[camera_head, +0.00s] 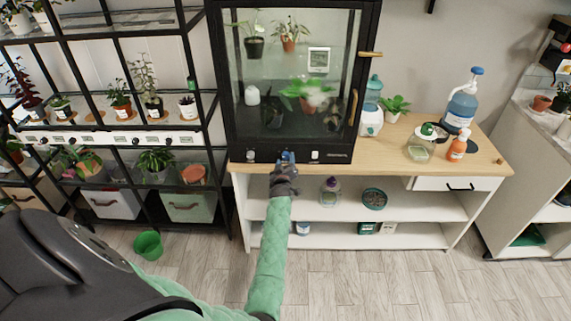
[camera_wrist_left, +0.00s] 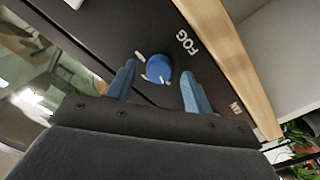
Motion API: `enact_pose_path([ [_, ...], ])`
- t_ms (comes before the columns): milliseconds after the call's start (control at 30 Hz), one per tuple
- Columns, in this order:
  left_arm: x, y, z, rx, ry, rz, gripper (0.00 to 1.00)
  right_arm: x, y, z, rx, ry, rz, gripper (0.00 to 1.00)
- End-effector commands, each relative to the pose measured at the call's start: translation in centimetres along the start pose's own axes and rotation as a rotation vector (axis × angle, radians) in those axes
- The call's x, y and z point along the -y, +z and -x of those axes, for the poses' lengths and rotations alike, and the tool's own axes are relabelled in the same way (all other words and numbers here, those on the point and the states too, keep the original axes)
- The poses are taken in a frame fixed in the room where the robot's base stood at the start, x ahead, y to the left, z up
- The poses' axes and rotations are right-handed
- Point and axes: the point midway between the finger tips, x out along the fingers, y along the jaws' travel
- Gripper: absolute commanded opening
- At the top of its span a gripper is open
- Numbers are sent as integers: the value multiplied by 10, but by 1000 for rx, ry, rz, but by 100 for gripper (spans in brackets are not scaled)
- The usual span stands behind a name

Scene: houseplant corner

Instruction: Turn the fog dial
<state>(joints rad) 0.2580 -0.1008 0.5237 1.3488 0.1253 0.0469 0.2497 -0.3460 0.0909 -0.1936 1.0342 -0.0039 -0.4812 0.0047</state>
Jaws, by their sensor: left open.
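The fog dial (camera_wrist_left: 158,68) is a round blue knob on the black front panel (camera_wrist_left: 105,30), beside the white word FOG, in the left wrist view. My left gripper (camera_head: 284,168) reaches the panel below the glass cabinet (camera_head: 235,80) in the head view and partly covers the dial there. In the wrist view the blue fingers of the gripper (camera_wrist_left: 158,80) are open, one on each side of the dial. I cannot tell whether they touch it. My right gripper is not in view.
The cabinet stands on a wooden-topped bench (camera_head: 395,158). A plant shelf (camera_head: 110,138) is at left; a green bucket (camera_head: 148,245) is on the floor.

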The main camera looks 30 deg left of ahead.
Motion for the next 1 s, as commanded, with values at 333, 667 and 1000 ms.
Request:
enact_pose_path([
  [333, 0, 0, -10, 1, 0, 0, 51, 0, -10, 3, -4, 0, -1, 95],
  [667, 0, 0, -10, 1, 0, 0, 8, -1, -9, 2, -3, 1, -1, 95],
  [1000, 0, 0, -10, 3, -2, -38, 7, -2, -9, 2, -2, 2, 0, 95],
])
